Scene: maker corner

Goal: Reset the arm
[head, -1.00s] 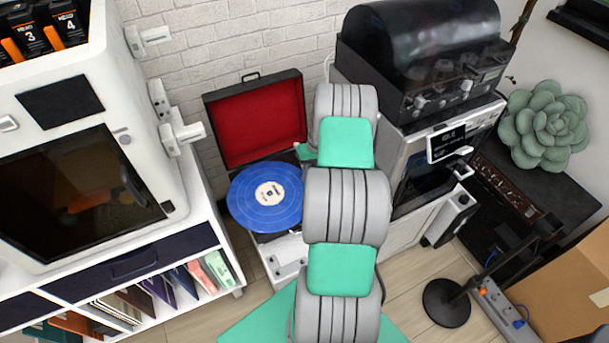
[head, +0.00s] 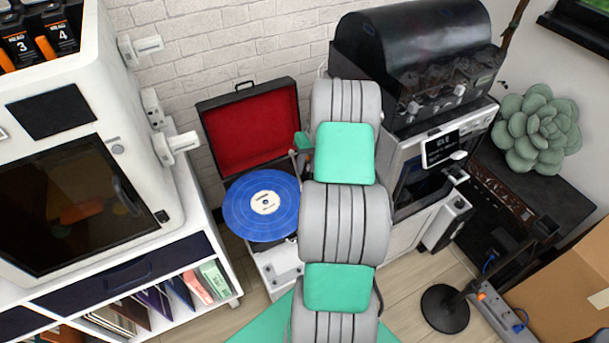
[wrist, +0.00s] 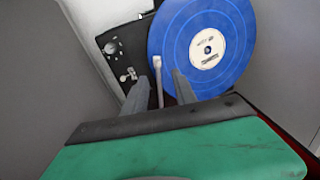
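My arm (head: 342,222), grey segments with green bands, reaches down over a record player. My gripper (wrist: 160,86) is in the wrist view with its two grey fingers apart, on either side of the white tonearm (wrist: 158,80). A gap shows between the tonearm and each finger, so I see nothing held. In the head view my gripper is mostly hidden behind the arm. The record player holds a blue record (head: 262,205) with a pale label, also large in the wrist view (wrist: 230,62). Its red-lined lid (head: 250,130) stands open against the wall.
A white cabinet with a dark window (head: 75,210) stands at left. A machine with a black domed cover (head: 415,45) stands right of the arm. A black lamp stand (head: 445,308), power strip (head: 490,308) and cardboard box (head: 570,285) are at lower right.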

